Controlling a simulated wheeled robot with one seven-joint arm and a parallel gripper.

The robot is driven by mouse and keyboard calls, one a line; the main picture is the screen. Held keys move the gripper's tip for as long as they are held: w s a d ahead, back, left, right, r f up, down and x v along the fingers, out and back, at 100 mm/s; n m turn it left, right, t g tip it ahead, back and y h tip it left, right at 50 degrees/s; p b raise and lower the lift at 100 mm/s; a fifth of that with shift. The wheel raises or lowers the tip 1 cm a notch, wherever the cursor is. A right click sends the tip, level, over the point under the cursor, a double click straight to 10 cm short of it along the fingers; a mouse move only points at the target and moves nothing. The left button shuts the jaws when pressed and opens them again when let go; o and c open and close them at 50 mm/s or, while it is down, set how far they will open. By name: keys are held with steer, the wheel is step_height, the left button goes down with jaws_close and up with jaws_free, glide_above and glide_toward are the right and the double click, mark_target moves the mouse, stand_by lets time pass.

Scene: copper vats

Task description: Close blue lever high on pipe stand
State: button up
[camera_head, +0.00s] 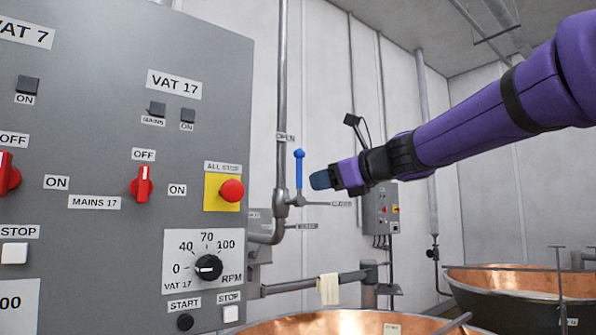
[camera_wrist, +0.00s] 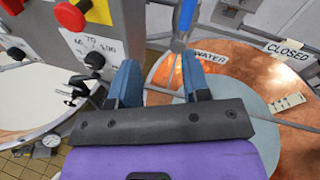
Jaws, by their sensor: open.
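The blue lever (camera_head: 299,170) stands upright on a valve of the grey vertical pipe (camera_head: 282,100), with an "OPEN" label (camera_head: 286,136) above it. A "WATER" label (camera_head: 342,204) is to the valve's right. My gripper (camera_head: 318,181) is just right of the lever in the head view, apart from it in the picture. In the wrist view my gripper (camera_wrist: 160,88) shows two blue fingers spread apart, with nothing between their tips. The blue lever (camera_wrist: 184,18) shows beyond the fingers at the top, and a "CLOSED" label (camera_wrist: 288,55) is at the right.
A grey control panel (camera_head: 130,240) with a red stop button (camera_head: 231,191) fills the left. Copper vats (camera_head: 520,282) stand below and right. A small grey box (camera_head: 381,212) hangs on the back wall. Open air lies right of the lever, around my arm.

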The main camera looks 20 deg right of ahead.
steer(key=w+a+r+m, duration=0.1)
steer(key=w, duration=0.3)
steer(key=w+a+r+m+t, duration=0.1)
steer(key=w, duration=0.3)
steer(key=w+a+r+m, duration=0.1)
steer(key=w, duration=0.3)
steer(key=shift+a+r+m+t, duration=0.15)
steer(key=shift+r+m+t, duration=0.1)
steer(key=shift+m+t, duration=0.05)
jaws_close()
